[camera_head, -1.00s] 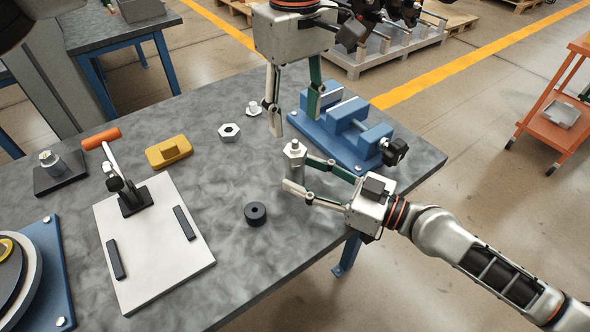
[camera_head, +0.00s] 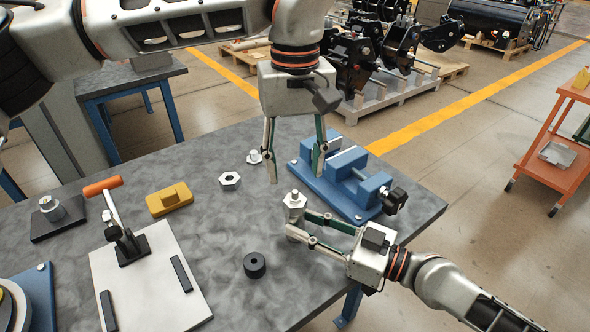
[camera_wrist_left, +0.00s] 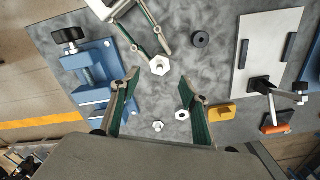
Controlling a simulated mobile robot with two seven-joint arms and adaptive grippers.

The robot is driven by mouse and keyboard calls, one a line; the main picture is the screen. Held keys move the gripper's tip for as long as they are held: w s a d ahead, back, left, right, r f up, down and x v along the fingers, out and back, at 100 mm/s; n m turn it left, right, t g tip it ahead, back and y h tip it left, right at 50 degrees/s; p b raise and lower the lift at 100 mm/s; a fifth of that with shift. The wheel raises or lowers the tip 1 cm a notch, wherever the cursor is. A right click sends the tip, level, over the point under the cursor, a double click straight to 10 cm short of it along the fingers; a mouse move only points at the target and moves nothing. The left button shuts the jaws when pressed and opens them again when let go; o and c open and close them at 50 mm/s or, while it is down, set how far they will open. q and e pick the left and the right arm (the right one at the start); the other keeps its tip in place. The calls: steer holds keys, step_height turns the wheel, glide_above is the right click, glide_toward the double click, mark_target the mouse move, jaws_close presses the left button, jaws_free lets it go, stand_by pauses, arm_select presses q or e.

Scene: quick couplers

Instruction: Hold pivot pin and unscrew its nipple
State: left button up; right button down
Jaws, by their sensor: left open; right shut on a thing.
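The pivot pin (camera_head: 295,205) is a pale metal cylinder with a hex-shaped nipple (camera_head: 294,195) at its upper end. It stands upright near the blue vise. My right gripper (camera_head: 297,225) is shut on the pin's body from the right. My left gripper (camera_head: 296,179) points down, open and empty, with its fingertips apart just above the nipple. In the left wrist view the nipple (camera_wrist_left: 160,65) shows between the fingertips of my left gripper (camera_wrist_left: 160,79), apart from both. The pin's lower end is hard to make out.
A blue vise (camera_head: 345,175) stands to the right of the pin. A hex nut (camera_head: 230,180), a small flanged part (camera_head: 254,157), a yellow block (camera_head: 169,199) and a black ring (camera_head: 254,265) lie to the left. A toggle clamp plate (camera_head: 150,290) is further left.

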mark_target(295, 191)
arm_select(q)
steer(key=m, duration=0.4)
steer(key=shift+f, duration=4)
steer(key=shift+c, duration=0.3)
